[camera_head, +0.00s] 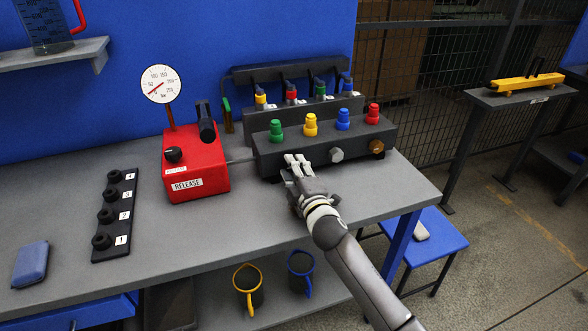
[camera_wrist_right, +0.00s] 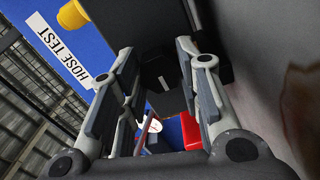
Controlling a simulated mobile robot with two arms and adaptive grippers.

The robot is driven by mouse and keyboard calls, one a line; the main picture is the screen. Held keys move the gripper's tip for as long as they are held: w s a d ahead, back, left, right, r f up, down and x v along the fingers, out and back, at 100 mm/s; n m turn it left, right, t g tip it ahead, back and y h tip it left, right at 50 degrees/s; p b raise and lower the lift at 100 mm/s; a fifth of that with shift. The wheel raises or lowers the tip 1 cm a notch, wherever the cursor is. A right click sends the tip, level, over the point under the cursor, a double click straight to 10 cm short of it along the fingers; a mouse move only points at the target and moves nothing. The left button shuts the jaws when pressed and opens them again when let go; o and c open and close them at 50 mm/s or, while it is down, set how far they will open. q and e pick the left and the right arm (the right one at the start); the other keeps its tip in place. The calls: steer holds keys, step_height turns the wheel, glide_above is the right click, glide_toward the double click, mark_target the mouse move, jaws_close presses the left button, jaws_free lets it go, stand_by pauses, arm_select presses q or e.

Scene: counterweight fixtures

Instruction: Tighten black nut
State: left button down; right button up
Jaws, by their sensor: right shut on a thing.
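My right gripper (camera_head: 298,163) reaches the front face of the black test block (camera_head: 375,134), at its left end. Its fingers are closed around a dark piece there, which I take to be the black nut; the fingers mostly hide it. In the right wrist view, the two fingers of the right gripper (camera_wrist_right: 160,85) stand on either side of dark parts, and the nut's outline is not clear. A silver hex nut (camera_head: 336,155) and a brass nut (camera_head: 376,147) sit to the right on the same face. My left gripper is not in view.
Green, yellow, blue and red knobs top the block. A red release box (camera_head: 205,165) with a gauge (camera_head: 160,84) stands to the left. A black strip (camera_head: 115,215) with numbered knobs and a blue pad (camera_head: 30,264) lie further left. The front bench middle is clear.

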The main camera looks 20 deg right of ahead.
steer(key=shift+f, duration=0.1)
steer(key=o, duration=1)
steer(key=shift+d, duration=0.1)
steer(key=s, duration=1.2)
steer(key=shift+d, duration=0.15)
